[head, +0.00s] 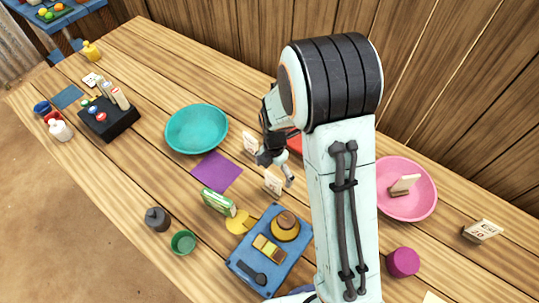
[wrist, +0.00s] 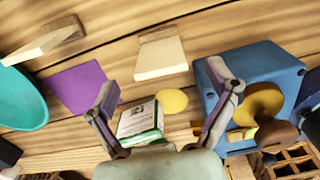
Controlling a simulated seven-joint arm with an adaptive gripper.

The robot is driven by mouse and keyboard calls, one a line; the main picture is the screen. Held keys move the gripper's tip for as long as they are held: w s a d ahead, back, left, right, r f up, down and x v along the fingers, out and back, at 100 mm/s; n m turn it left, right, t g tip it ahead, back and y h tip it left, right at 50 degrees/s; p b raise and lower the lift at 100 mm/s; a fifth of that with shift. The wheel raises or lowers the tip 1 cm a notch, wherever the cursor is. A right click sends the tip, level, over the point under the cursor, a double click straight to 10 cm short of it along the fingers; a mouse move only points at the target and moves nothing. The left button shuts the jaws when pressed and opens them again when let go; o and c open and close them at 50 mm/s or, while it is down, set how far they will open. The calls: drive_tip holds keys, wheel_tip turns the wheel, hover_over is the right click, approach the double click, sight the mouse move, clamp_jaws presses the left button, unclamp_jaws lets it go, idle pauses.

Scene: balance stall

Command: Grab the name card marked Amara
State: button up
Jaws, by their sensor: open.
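No name is readable on any card, so I cannot tell which is marked Amara. A pale wooden card (head: 272,181) stands on the table between the purple mat and the blue tray. In the wrist view this card (wrist: 160,57) is just ahead of the fingertips, between their lines. A second pale card (head: 251,145) stands near the teal bowl, and in the wrist view it (wrist: 45,40) is at upper left. Another card (head: 404,185) is in the pink bowl. My gripper (head: 276,170) is open and empty; its spread fingers (wrist: 162,82) show in the wrist view.
A teal bowl (head: 197,129), purple mat (head: 217,172), green-and-white box (head: 218,202) and yellow disc (head: 238,222) lie around. A blue tray (head: 246,263) holds several items. A pink bowl (head: 420,204) and a price sign (head: 482,231) are at right. My arm hides part of the table.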

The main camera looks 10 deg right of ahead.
sight(273, 190)
wheel_tip(273, 190, down, 6)
drive_tip(key=shift+f, duration=0.15)
drive_tip(key=c, duration=1.1)
